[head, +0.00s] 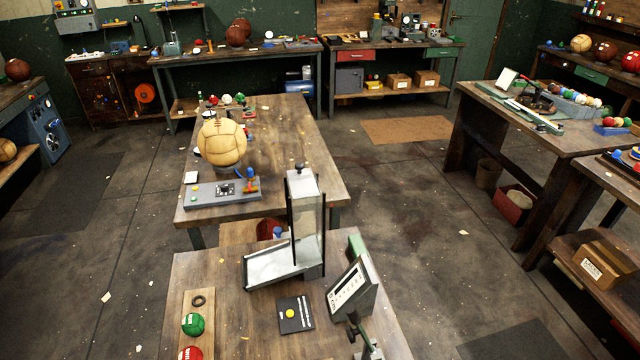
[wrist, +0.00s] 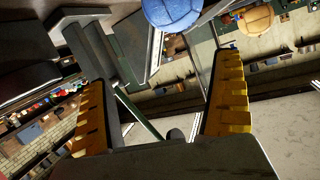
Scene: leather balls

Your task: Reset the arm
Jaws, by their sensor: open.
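My gripper (wrist: 162,72) shows in the wrist view, its two yellow-ridged fingers wide apart with nothing between them. The wrist view is strongly tilted. A blue ball (wrist: 172,12) and a tan ball (wrist: 255,20) show beyond the fingers at the top, apart from them. I cannot make out my gripper in the head view. There, the near workbench (head: 215,290) holds a clear upright dispenser with a tray (head: 275,268), a green ball (head: 193,323) and a red ball (head: 190,353) on a wooden board.
A tilted display box (head: 350,290) and a small dark pad (head: 296,314) are on the near bench. A large tan ball (head: 222,142) stands on the middle bench (head: 290,130). Benches line the walls. The floor (head: 420,220) right of the middle bench is largely open.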

